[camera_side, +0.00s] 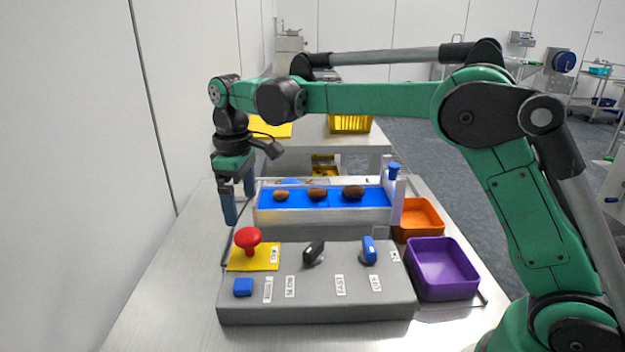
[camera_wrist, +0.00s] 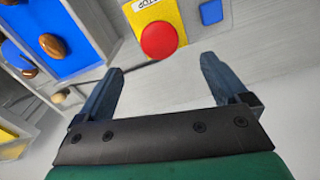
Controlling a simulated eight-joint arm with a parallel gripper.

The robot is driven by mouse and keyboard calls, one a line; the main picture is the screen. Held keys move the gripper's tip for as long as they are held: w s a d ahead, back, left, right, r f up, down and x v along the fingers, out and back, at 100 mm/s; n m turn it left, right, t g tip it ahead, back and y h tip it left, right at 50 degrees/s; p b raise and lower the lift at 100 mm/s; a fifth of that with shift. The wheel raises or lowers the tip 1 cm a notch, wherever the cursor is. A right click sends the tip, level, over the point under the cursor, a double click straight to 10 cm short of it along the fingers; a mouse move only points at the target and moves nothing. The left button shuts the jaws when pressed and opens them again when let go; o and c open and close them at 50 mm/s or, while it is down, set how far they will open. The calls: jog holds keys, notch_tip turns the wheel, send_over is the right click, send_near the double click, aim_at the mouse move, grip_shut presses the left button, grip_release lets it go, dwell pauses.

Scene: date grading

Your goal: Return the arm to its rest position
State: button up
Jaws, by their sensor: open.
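My gripper (camera_side: 238,206) hangs from my green arm at the left of the side view, pointing down. It is beside the left end of the conveyor and above the bench, behind the red stop button. In the wrist view my gripper (camera_wrist: 165,85) shows two dark fingers spread apart with nothing between them. The red button (camera_side: 248,238) on its yellow plate shows beyond the fingertips in the wrist view (camera_wrist: 159,41). My arm stretches leftward across the side view, raised above the conveyor.
A blue conveyor (camera_side: 335,204) carries brown dates (camera_side: 317,194). The grey control panel (camera_side: 315,312) with knobs and switches stands in front. An orange bin (camera_side: 425,232) and a purple bin (camera_side: 443,290) stand at the right. Bare bench (camera_side: 165,310) lies at the left.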

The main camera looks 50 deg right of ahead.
jog(key=shift+s+d+r, duration=0.15)
jog(key=shift+s+r, duration=0.1)
jog(key=shift+r, duration=0.05)
jog(key=s+d+m+t, duration=0.2)
jog(key=s+m+t, duration=0.1)
jog(key=s, duration=0.5)
jog(key=s+d+f+m+t, duration=0.1)
jog(key=s+d+m+t, duration=0.2)
jog(key=s, duration=0.4)
jog(key=shift+s+d+m+t, duration=0.3)
jog(key=shift+s+m+t, duration=0.1)
jog(key=shift+t, duration=0.2)
jog(key=shift+f, duration=0.1)
